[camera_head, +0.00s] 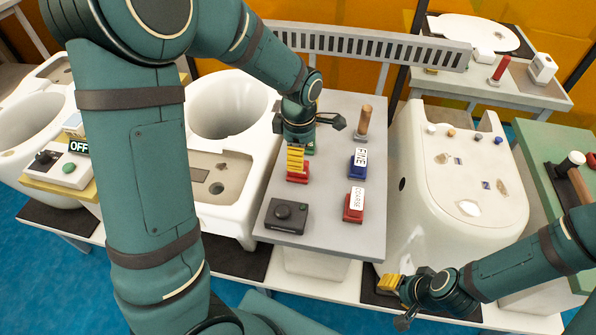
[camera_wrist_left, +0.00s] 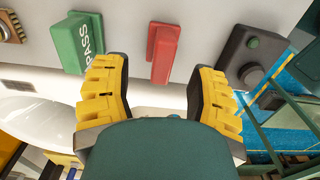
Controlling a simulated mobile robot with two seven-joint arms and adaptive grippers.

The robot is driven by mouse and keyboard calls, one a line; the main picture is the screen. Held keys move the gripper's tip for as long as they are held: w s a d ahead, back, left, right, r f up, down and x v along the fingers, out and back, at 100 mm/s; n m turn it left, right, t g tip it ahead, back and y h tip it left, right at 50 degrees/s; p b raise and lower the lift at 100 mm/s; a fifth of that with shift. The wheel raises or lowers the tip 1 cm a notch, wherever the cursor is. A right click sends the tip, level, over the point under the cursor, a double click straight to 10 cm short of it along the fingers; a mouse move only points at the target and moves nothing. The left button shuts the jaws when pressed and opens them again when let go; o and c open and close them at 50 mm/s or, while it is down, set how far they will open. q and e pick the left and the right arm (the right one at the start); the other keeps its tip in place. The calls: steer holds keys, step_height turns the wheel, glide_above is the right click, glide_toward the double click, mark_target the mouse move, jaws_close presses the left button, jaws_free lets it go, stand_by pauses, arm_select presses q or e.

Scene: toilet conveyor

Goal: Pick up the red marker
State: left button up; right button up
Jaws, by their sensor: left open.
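A red block-shaped marker (camera_head: 298,179) lies on the grey conveyor table, partly hidden by my left gripper in the head view. In the left wrist view the red marker (camera_wrist_left: 163,50) is ahead of the gap between my fingers. My left gripper (camera_wrist_left: 160,80) is open and empty, with its yellow-padded fingers spread to either side of the marker's line. The gripper appears apart from the marker.
A green PASS block (camera_wrist_left: 80,42) is left of the marker, and a dark button box (camera_wrist_left: 250,52) is right of it. A blue labelled block (camera_head: 358,162) and a wooden-handled tool (camera_head: 364,122) share the grey table (camera_head: 325,230). White toilets (camera_head: 455,170) stand on both sides.

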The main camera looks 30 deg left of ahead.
arm_select(q)
steer(key=f+b, duration=0.1)
steer(key=f, duration=0.3)
steer(key=shift+s+f, duration=0.15)
steer(key=shift+s, duration=0.05)
steer(key=shift+f+b, duration=0.3)
steer(key=shift+f, duration=0.15)
steer(key=shift+o, duration=0.2)
jaws_close()
